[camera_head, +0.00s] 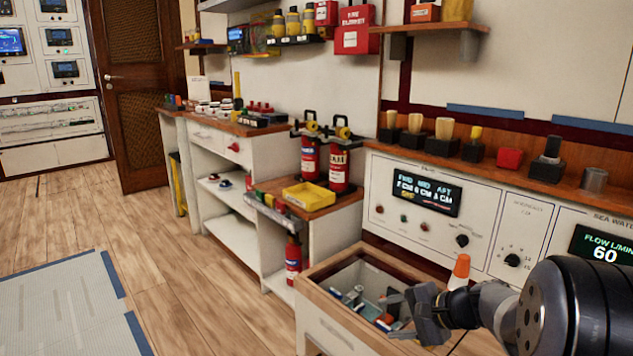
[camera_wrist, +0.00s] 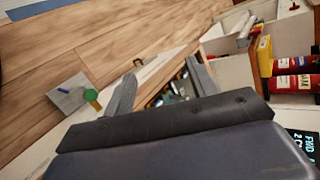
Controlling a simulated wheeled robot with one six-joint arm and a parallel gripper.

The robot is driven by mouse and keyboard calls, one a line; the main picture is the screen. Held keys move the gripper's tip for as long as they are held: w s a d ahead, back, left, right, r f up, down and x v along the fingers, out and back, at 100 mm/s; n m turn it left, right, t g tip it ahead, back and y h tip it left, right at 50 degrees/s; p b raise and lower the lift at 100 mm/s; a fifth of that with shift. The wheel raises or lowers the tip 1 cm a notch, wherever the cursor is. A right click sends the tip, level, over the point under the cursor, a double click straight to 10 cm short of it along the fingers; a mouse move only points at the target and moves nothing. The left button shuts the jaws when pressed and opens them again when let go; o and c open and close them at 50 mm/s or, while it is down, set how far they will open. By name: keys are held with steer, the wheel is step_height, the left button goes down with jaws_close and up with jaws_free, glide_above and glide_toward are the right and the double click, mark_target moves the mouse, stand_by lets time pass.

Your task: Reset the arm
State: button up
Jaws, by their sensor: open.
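My arm (camera_head: 560,310) reaches in from the lower right in the head view. My gripper (camera_head: 418,312) is open, over or beside the right part of an open drawer (camera_head: 318,282); its exact height above the drawer is hard to tell. In the wrist view my gripper (camera_wrist: 160,84) shows two grey fingers spread apart, with nothing seen between them but the drawer's contents and floor behind. Several small blue, white and red items (camera_head: 362,300) lie in the drawer.
A control panel (camera_head: 470,215) with displays and knobs stands behind the drawer. An orange-tipped item (camera_head: 461,268) is close to my gripper. Red fire extinguishers (camera_head: 339,170) and a yellow tray (camera_head: 308,196) are further left.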

steer(key=shift+w+d+r, duration=0.35)
steer(key=shift+w+d, duration=0.15)
steer(key=shift+w, duration=0.15)
steer(key=shift+s+a+f, duration=0.1)
